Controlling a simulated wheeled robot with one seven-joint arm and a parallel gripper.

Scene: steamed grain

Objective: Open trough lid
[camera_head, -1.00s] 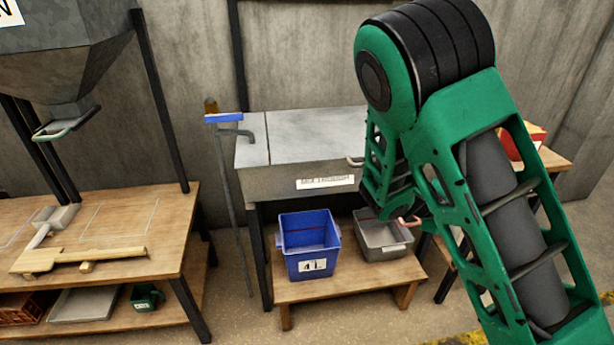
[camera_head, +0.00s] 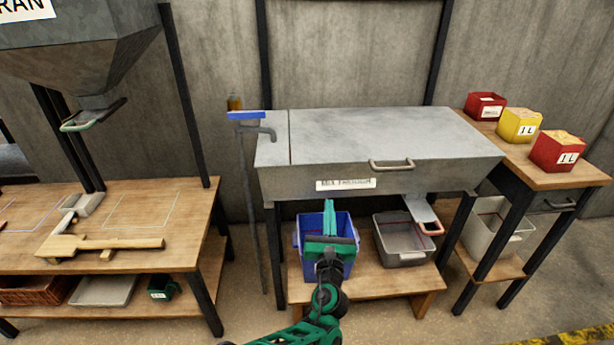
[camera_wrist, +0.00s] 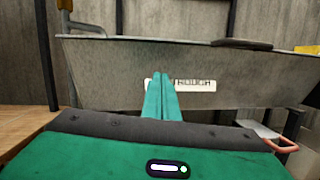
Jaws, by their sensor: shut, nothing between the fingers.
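The grey metal trough (camera_head: 330,182) stands on dark legs in the middle of the head view, with a label on its front. Its flat lid (camera_head: 385,132) lies closed on top, and a handle (camera_head: 391,166) sits at the lid's front edge, right of the label. My gripper (camera_head: 329,204) is shut and empty, in front of the trough and below the label, over the blue bucket. In the wrist view the trough front (camera_wrist: 110,75) fills the middle, and my closed fingers (camera_wrist: 161,74) overlap the label. I cannot tell the gap between fingertips and trough.
A blue bucket (camera_head: 343,265) and a grey bin (camera_head: 402,258) stand on a low wooden bench (camera_head: 377,288) under the trough. A copper-coloured handle (camera_head: 430,229) juts out below the trough. A tap (camera_head: 262,132) is at its left. Red and yellow boxes stand on the right table (camera_head: 545,178).

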